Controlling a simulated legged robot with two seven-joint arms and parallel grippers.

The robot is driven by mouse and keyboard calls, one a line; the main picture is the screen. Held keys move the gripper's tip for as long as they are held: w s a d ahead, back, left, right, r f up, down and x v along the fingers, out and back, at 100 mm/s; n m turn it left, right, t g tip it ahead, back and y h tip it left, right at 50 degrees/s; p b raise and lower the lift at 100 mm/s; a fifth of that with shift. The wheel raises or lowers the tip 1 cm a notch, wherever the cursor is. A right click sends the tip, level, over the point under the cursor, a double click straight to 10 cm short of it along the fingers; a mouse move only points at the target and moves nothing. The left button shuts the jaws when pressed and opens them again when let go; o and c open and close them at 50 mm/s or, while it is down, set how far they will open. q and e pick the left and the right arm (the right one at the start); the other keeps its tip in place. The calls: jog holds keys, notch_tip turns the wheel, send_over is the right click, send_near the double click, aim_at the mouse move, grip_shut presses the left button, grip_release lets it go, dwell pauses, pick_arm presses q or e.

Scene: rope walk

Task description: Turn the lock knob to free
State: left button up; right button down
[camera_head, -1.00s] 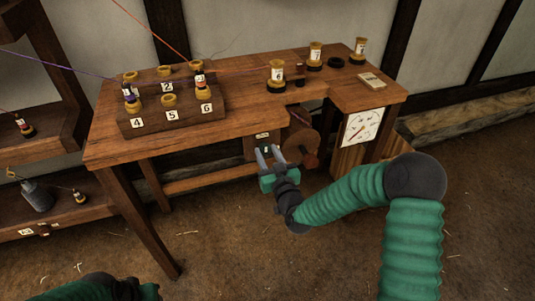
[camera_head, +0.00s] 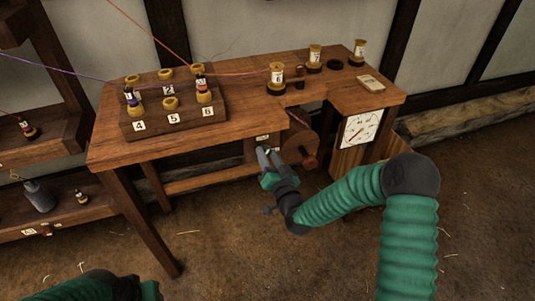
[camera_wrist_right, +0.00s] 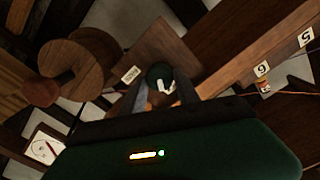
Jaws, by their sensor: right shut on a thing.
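The lock knob (camera_wrist_right: 160,75) is a small dark round knob with a white pointer mark, on a wooden panel (camera_wrist_right: 152,48) below the bench top. My right gripper (camera_wrist_right: 160,94) has one finger on each side of it and is shut on it. In the head view my right gripper (camera_head: 268,156) reaches the panel under the bench edge, rolled to one side, and hides the knob. A small label (camera_wrist_right: 130,74) sits beside the knob, too small to read. My left gripper (camera_head: 150,290) shows only its green body at the bottom left; its fingers are out of view.
A round wooden reel (camera_head: 300,147) with a reddish handle is just right of my right gripper. A dial (camera_head: 361,129) is on the bench's right end. A numbered spool rack (camera_head: 172,118) and several spools stand on the bench top (camera_head: 245,115). The floor in front is clear.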

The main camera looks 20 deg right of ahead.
jog(key=m+p, duration=0.1)
jog(key=m, duration=0.3)
jog(key=shift+d+m, duration=0.15)
jog(key=shift+m, duration=0.15)
jog(key=m+p, duration=0.1)
jog(key=m, duration=0.2)
jog(key=shift+f+m, duration=0.1)
jog(key=shift+m, duration=0.3)
jog(key=m+p, duration=0.1)
jog(key=m, duration=0.3)
jog(key=shift+f, duration=0.15)
jog(key=shift+f+m+p, duration=0.15)
jog(key=shift+m+p, duration=0.35)
jog(key=shift+m, duration=1.2)
jog(key=shift+s, duration=0.1)
jog(key=c, duration=1.3)
grip_release()
jog(key=o, duration=0.4)
jog(key=shift+d, duration=0.1)
